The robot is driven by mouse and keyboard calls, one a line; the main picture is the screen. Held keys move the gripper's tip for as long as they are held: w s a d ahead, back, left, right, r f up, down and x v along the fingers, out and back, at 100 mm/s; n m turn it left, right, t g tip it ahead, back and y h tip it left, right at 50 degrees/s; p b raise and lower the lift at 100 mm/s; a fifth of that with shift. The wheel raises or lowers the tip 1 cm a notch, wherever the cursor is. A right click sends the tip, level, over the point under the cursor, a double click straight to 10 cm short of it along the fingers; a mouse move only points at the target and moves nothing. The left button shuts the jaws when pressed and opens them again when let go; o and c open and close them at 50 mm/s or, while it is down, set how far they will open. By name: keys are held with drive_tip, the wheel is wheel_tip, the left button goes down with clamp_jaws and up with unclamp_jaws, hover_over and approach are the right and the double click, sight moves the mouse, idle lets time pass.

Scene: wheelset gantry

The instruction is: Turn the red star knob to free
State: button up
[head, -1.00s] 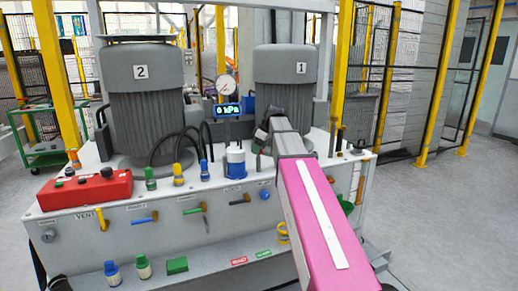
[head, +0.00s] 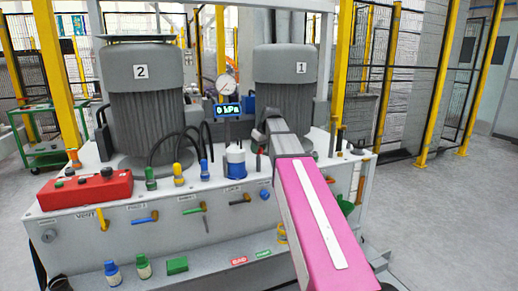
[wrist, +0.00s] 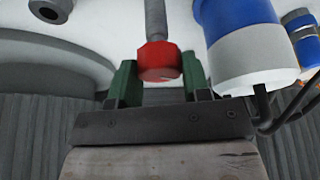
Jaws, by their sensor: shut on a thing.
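The red star knob (wrist: 158,62) shows in the wrist view on the end of a grey stem. My gripper (wrist: 158,80) has its two green fingers on either side of the knob and is shut on it. In the head view my pink arm reaches from the lower right toward the machine top, in front of motor 1. I cannot tell the knob's turn position from these frames.
A white and blue cylinder (wrist: 245,45) stands close to the right of my gripper in the wrist view; it also shows in the head view (head: 235,163). Motor 1 (head: 285,85) and motor 2 (head: 146,105) stand behind. The gauge display (head: 228,110) reads 0 kPa. A red control box (head: 85,190) sits at left.

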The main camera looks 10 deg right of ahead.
drive_tip(key=m+h, duration=0.1)
drive_tip(key=m, duration=0.2)
drive_tip(key=m+h, duration=0.1)
drive_tip(key=m, duration=0.2)
drive_tip(key=shift+a+t, duration=0.1)
drive_tip(key=shift+t, duration=0.2)
drive_tip(key=m+h, duration=0.1)
drive_tip(key=m, duration=0.2)
drive_tip(key=m+h, duration=0.2)
drive_tip(key=m, duration=0.2)
drive_tip(key=shift+a+g, duration=0.1)
drive_tip(key=shift+g, duration=0.3)
drive_tip(key=o, duration=0.9)
drive_tip(key=v, duration=1)
drive_tip(key=shift+s+r, duration=0.1)
drive_tip(key=shift+r, duration=0.3)
drive_tip(key=shift+s, duration=0.15)
